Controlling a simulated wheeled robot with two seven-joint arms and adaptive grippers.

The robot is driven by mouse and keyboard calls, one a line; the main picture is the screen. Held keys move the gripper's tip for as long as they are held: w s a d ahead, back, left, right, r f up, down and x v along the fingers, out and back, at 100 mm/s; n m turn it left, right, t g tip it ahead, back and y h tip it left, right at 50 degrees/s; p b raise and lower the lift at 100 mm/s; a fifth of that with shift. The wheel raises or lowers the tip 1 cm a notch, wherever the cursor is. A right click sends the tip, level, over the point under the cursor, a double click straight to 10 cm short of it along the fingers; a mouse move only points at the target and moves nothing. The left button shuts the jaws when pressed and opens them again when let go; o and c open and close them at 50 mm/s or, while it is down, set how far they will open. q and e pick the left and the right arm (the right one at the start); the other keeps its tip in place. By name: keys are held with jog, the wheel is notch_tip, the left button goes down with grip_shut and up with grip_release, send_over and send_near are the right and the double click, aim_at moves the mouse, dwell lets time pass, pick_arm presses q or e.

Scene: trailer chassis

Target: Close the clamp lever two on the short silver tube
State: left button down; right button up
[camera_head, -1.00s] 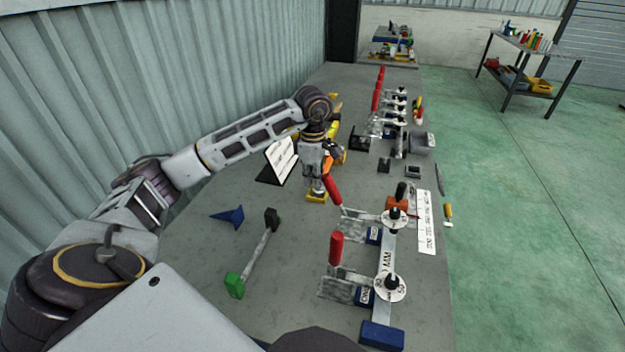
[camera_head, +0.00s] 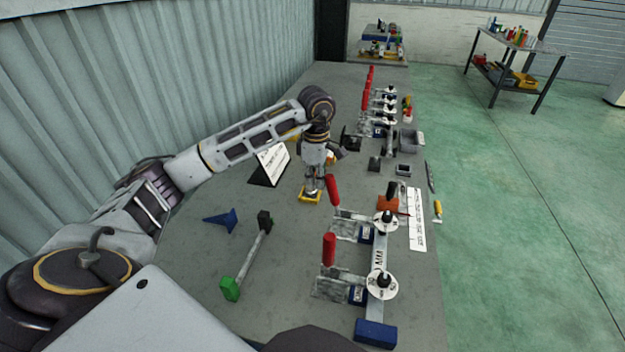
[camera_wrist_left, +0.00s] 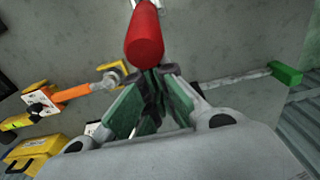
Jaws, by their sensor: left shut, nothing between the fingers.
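The short silver tube (camera_head: 378,258) lies at the right side of the bench, with two red-handled toggle clamps along it. The near clamp's red handle (camera_head: 329,250) stands upright. The far clamp's red handle (camera_head: 332,191) stands nearly upright, leaning slightly left. My left gripper (camera_head: 317,184) points down just left of the far handle. It is shut and empty. In the left wrist view a red handle (camera_wrist_left: 144,36) is just beyond the shut fingertips (camera_wrist_left: 153,78); whether they touch cannot be told. My right gripper is not in view.
A blue block (camera_head: 375,333) is at the tube's near end. A green-ended bar (camera_head: 246,262) and a blue wedge (camera_head: 221,217) lie to the left. More red-handled clamps (camera_head: 366,103) are farther along the bench.

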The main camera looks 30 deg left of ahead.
pick_arm(q)
jog(key=shift+w+d+r, duration=0.1)
jog(key=shift+d, duration=0.15)
dwell(0.3)
notch_tip(320, 180, up, 8)
jog(key=d+p, duration=0.1)
jog(key=p, duration=0.4)
jog(key=shift+w+d, duration=0.2)
dwell(1.0)
dwell(0.7)
